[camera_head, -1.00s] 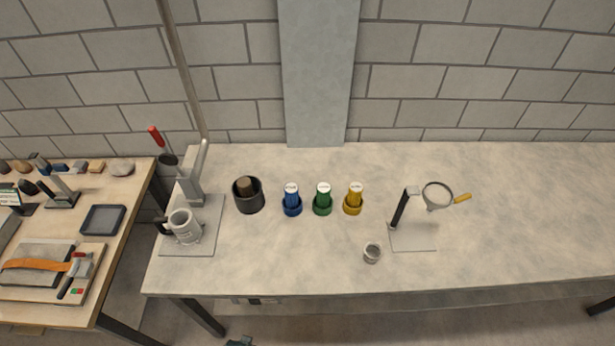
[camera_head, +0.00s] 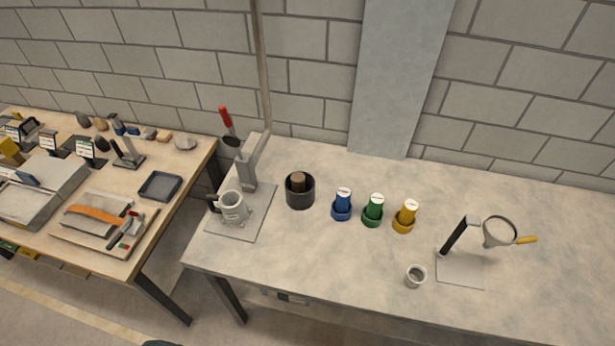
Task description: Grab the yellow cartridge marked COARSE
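The yellow cartridge (camera_head: 407,213) stands upright in a yellow ring-shaped holder on the grey bench, at the right end of a row of three. It has a white cap whose marking is too small to read. The green cartridge (camera_head: 374,206) is just left of it, and the blue cartridge (camera_head: 343,201) is left of the green one. Neither of my grippers shows in the view.
A black cup with a brown plug (camera_head: 300,191) stands left of the cartridges. A small metal cup (camera_head: 415,275) stands in front of the yellow one. A magnifier stand (camera_head: 461,268) is to the right. A wooden table (camera_head: 125,262) adjoins beyond a gap.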

